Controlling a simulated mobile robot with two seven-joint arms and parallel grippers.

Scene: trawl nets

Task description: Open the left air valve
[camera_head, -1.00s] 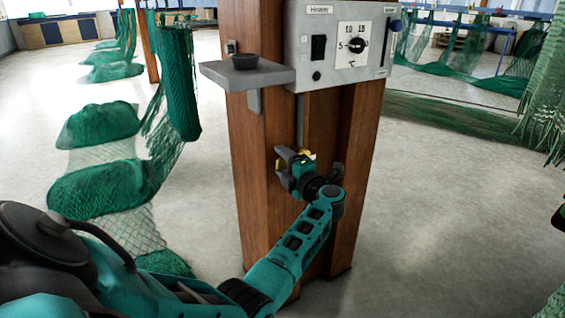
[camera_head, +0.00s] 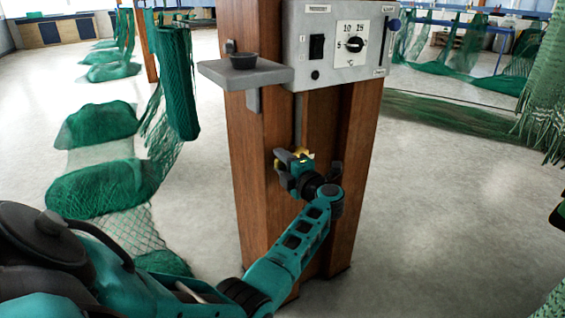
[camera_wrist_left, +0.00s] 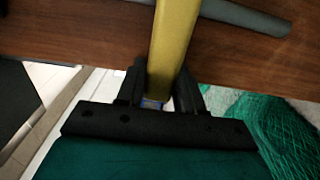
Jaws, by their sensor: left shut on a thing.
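The left air valve sits low on the wooden post, mostly hidden behind my left gripper (camera_head: 292,165). A bit of its yellow handle (camera_head: 304,154) shows beside the fingers in the head view. In the left wrist view, my left gripper (camera_wrist_left: 160,92) is shut on the yellow handle (camera_wrist_left: 174,45), which stretches up between the two dark fingers. A grey pipe (camera_wrist_left: 245,17) runs across the wood behind the handle.
Green nets (camera_head: 100,188) lie and hang to the left. The floor (camera_head: 440,210) right of the post is clear.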

